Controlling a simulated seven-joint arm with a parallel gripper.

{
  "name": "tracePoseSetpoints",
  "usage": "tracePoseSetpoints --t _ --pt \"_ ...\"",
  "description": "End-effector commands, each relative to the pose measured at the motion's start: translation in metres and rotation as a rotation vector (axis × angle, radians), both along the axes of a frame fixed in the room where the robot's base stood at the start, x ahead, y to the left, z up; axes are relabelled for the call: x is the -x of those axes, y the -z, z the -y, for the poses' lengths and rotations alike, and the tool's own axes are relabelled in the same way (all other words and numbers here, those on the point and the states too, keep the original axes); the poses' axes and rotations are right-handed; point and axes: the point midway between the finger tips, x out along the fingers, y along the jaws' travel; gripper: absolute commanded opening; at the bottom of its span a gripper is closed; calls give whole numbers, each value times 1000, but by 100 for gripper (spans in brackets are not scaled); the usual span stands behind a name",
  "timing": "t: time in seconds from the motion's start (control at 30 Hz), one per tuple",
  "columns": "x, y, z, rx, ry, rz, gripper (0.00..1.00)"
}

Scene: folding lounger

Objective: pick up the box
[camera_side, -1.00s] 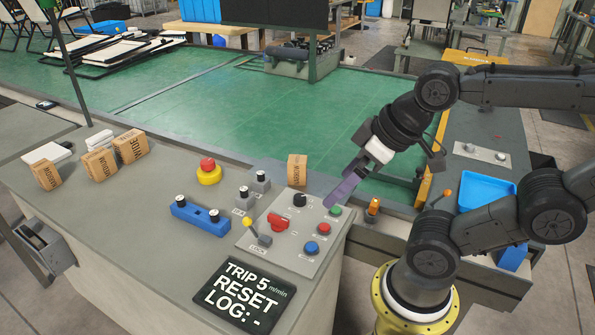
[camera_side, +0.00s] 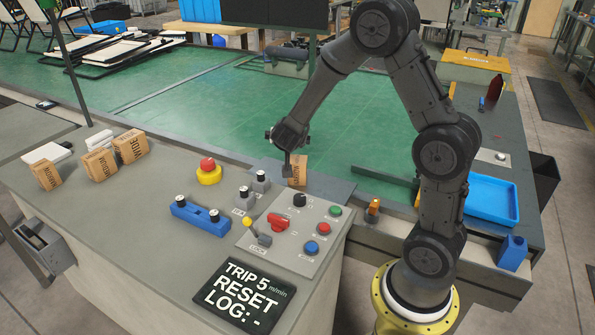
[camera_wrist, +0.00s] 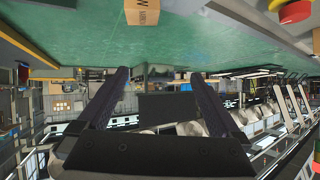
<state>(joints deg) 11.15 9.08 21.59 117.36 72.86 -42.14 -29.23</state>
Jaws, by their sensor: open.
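A small tan cardboard box (camera_side: 298,170) stands at the back edge of the control panel, on the near side of the green bed. It also shows at the top of the wrist view (camera_wrist: 142,12), cut by the frame edge, with dark lettering. My gripper (camera_side: 287,168) is beside this box at its left, close to it; I cannot tell whether they touch. In the wrist view my gripper (camera_wrist: 160,75) is open, with nothing between its two dark fingers. Several more tan boxes stand at the left of the counter, including one marked WIDE (camera_side: 130,146).
A red emergency button (camera_side: 208,171) on a yellow base, a blue block (camera_side: 200,216) with knobs and a panel (camera_side: 292,248) of buttons and levers stand near the box. A blue tray (camera_side: 492,200) lies at the right. The green bed (camera_side: 215,95) is mostly clear.

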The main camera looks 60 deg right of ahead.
Motion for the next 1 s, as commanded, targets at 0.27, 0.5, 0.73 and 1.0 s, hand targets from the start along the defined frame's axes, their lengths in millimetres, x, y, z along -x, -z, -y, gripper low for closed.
tracePoseSetpoints --t 0.27,0.5,0.73,1.0 --pt "19 70 17 -41 60 -139 100" --pt "9 93 45 -43 65 -140 100" --pt "-3 115 72 -43 62 -138 100" --pt "-10 127 85 -42 61 -138 100"
